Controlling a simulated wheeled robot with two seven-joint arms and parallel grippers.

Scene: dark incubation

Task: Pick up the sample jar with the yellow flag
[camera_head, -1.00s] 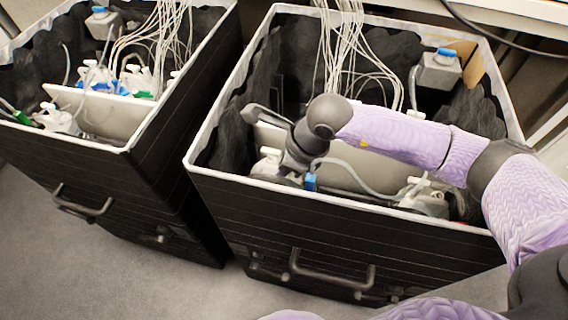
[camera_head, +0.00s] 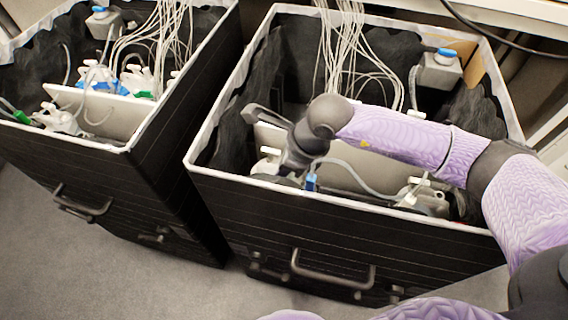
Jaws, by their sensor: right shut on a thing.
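My right gripper (camera_head: 292,166) reaches down into the right black box, near its front-left inner corner. Its fingertips are mostly hidden by the box's front rim and my own wrist. It is shut on a jar-like thing (camera_head: 266,166) with a white top, which shows only in part just left of the fingers. A small blue piece (camera_head: 311,182) shows right beside the gripper. I cannot make out a yellow flag on any jar. My left gripper is not in view.
The right box (camera_head: 330,214) has a raised rim, a light inner divider and hanging white tubes (camera_head: 342,50). Other white-capped vessels (camera_head: 418,192) stand at its front right. A blue-capped bottle (camera_head: 440,68) is at the back. A second black box (camera_head: 110,165) stands left.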

